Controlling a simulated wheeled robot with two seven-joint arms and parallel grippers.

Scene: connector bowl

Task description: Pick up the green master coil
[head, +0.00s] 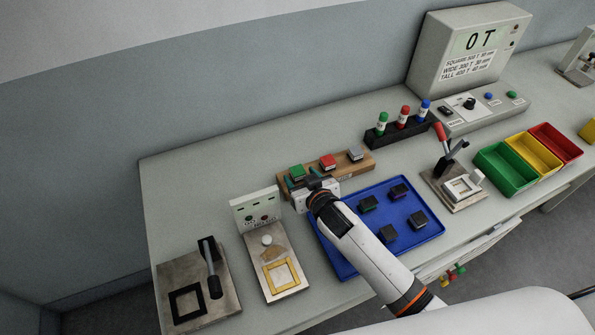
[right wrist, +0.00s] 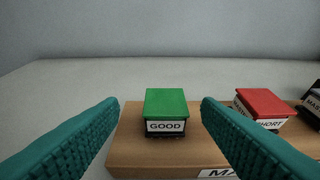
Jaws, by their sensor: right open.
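The green master coil (head: 297,171) sits on the left end of a wooden block (head: 343,172) at the back of the bench. In the right wrist view the green master coil (right wrist: 165,112) has a green top and a label reading GOOD. My right gripper (head: 306,187) is just in front of the coil. In the right wrist view its teal fingers (right wrist: 158,135) are open, one on each side of the coil's line, with nothing between them in contact. My left gripper is not in view.
A red coil (head: 328,162) and a grey one (head: 355,154) share the wooden block (right wrist: 130,145). A blue tray (head: 345,268) with several dark coils lies under my right arm. A white gauge panel (head: 256,208) stands left of the gripper. Marker pens in a black rack (head: 399,130) stand behind right.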

